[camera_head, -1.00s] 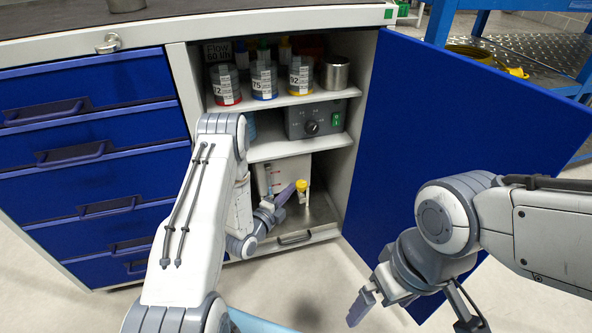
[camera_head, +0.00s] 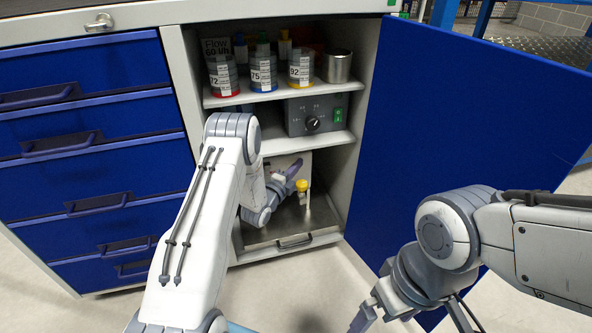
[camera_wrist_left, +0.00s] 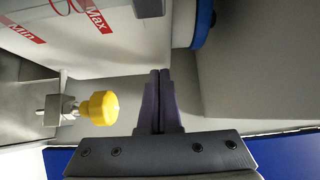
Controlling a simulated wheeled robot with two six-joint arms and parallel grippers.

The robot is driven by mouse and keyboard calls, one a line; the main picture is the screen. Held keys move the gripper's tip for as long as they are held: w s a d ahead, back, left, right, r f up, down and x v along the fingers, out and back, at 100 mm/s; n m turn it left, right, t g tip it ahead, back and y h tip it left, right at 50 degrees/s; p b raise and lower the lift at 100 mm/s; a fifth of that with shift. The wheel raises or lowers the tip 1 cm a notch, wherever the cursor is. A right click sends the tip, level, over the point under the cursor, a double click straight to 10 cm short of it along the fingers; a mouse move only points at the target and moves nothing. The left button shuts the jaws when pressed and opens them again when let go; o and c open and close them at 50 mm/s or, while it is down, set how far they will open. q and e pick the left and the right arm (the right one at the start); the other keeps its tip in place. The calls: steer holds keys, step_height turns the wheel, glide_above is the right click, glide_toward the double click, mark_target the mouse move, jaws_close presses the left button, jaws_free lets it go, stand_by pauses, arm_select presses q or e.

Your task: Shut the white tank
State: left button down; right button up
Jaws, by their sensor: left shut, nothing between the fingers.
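The white tank (camera_head: 306,159) stands low in the open cabinet, partly hidden behind my left arm. In the left wrist view its white wall (camera_wrist_left: 110,50) has red Min and Max labels. A metal valve with a yellow knob (camera_head: 302,185) sits at its front; the knob (camera_wrist_left: 99,107) is left of my fingers in the wrist view. My left gripper (camera_head: 297,166) is inside the cabinet, beside and a little above the knob, apart from it. Its fingers (camera_wrist_left: 160,75) are together and empty. My right gripper (camera_head: 412,321) is outside the cabinet, fingers spread, partly cut off.
Above are a shelf with a grey control box (camera_head: 317,116) and one with labelled bottles (camera_head: 263,75) and a metal cup (camera_head: 337,66). The blue door (camera_head: 440,120) stands open on the right. A pull-out tray (camera_head: 325,222) lies below the tank.

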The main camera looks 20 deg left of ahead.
arm_select(q)
steer(key=shift+w+a, duration=0.15)
steer(key=shift+a, duration=0.05)
steer(key=w+a+b, duration=0.2)
steer(key=w+a, duration=0.2)
steer(key=w, duration=0.1)
steer(key=shift+w+r+b, duration=0.2)
steer(key=shift+w+b, duration=0.15)
